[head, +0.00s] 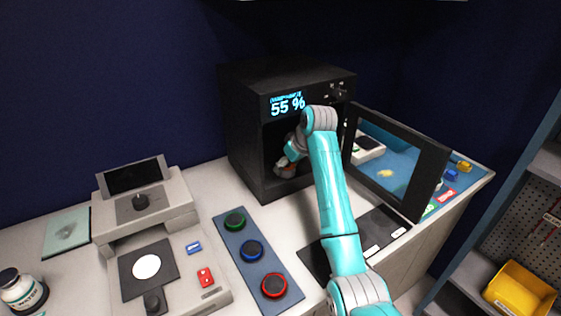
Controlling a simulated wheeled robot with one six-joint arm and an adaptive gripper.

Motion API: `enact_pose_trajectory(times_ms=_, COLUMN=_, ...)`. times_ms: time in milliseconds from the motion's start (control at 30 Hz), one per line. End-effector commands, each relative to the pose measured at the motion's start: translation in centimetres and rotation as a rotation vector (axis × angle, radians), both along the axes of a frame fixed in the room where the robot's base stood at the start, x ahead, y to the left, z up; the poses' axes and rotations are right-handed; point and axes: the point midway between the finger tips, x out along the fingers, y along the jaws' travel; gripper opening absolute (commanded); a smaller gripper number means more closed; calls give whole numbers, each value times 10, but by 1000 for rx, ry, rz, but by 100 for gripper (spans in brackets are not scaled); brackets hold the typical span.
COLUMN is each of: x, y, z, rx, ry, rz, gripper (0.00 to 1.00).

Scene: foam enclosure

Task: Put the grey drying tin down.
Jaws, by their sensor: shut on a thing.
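My arm reaches through the open front of a black cabinet (254,150) whose display reads 55 %. My gripper (284,170) is just inside the opening, small and dark in this view. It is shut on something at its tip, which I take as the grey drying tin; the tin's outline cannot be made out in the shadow. Whether it touches the cabinet floor cannot be told.
The cabinet door (432,176) stands open to the right, close beside my arm. A blue mat (226,252) with green, blue and red round pieces lies in front. A grey instrument (188,218) stands left. A black mat (385,229) lies right of my arm.

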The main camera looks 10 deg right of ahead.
Motion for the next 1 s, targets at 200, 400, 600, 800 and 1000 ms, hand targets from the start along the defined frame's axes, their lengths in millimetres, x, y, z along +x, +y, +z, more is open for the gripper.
enact_pose_trajectory(times_ms=200, x=1, y=1, z=1, rx=0, ry=-2, rz=0, gripper=24)
enact_pose_trajectory(times_ms=400, x=1, y=1, z=-1, rx=-1, ry=-2, rz=0, gripper=84)
enact_pose_trajectory(times_ms=600, x=1, y=1, z=-1, rx=0, ry=-2, rz=0, gripper=84)
enact_pose_trajectory(times_ms=800, x=-1, y=0, z=5, rx=0, ry=-3, rz=0, gripper=84)
enact_pose_trajectory(times_ms=1000, x=-13, y=-7, z=30, rx=-1, ry=-6, rz=0, gripper=84)
